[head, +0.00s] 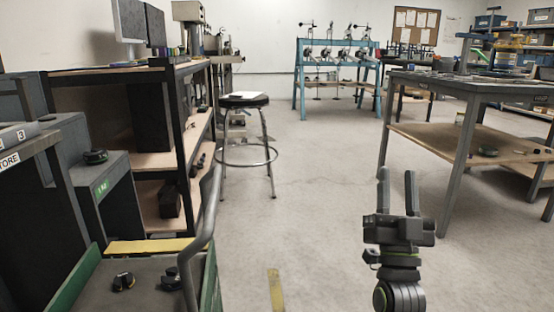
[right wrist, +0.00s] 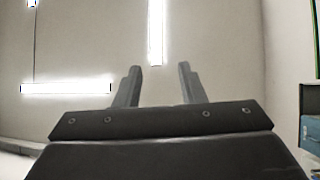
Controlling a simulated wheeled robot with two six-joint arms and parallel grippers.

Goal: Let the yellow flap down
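A yellow strip (head: 150,245), which looks like the yellow flap, lies along the far edge of a green-sided grey tray or cart (head: 140,282) at the lower left in the head view. I cannot tell from here whether it is raised or lowered. My right gripper (head: 397,188) is at the lower right of the head view, fingers pointing up and apart, with nothing between them. It is well to the right of the yellow strip, not touching it. The right wrist view shows the same open fingers (right wrist: 160,85) against a wall with lights. My left gripper is not in view.
Two dark knob-like objects (head: 123,282) are on the grey tray. A bent grey bar (head: 205,215) rises at its right side. A stool (head: 246,125), a shelf bench (head: 165,165) and a right-hand table (head: 470,140) stand around.

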